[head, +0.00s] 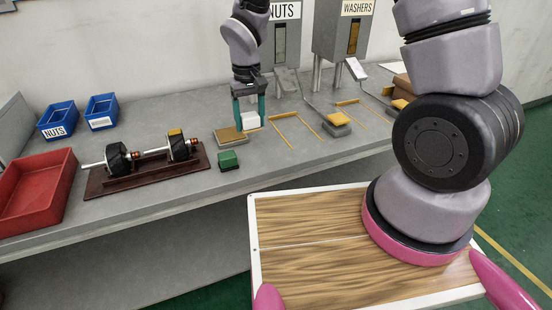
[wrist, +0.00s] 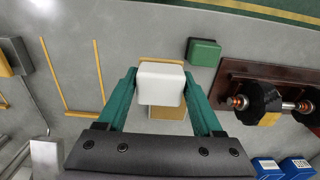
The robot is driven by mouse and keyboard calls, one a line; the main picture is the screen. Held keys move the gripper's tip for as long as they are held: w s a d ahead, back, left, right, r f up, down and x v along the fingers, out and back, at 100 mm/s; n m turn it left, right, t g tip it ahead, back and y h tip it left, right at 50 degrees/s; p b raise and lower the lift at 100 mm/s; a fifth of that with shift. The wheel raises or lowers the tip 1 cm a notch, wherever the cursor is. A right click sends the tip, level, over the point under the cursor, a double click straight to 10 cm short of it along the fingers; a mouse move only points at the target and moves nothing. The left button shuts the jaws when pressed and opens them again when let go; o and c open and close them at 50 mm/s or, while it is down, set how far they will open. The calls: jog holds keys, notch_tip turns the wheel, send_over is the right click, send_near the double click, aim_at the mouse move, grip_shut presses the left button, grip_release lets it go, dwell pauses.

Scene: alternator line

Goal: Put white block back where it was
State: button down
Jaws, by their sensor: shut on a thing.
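The white block (head: 250,119) is between the two teal fingers of my gripper (head: 249,112), in front of the dispensers. In the wrist view, the white block (wrist: 161,83) fills the space between the fingertips, and my gripper is shut on it. A yellow-topped grey pad (head: 230,135) lies just left of and nearer than the block in the head view. In the wrist view, yellow edges show above and below the block; it hides most of what lies beneath. I cannot tell whether the block touches the table.
A green block (head: 229,160) and a wooden stand (head: 137,174) with shafts lie left of the gripper. The NUTS dispenser (head: 282,40) stands behind. A red bin (head: 38,194) is far left.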

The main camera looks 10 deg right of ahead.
send_over(255, 158)
notch_tip(255, 158, down, 6)
jog(key=shift+w+r, duration=0.1)
jog(key=shift+r, duration=0.1)
jog(key=shift+f, duration=2.25)
jog(key=shift+f, duration=0.2)
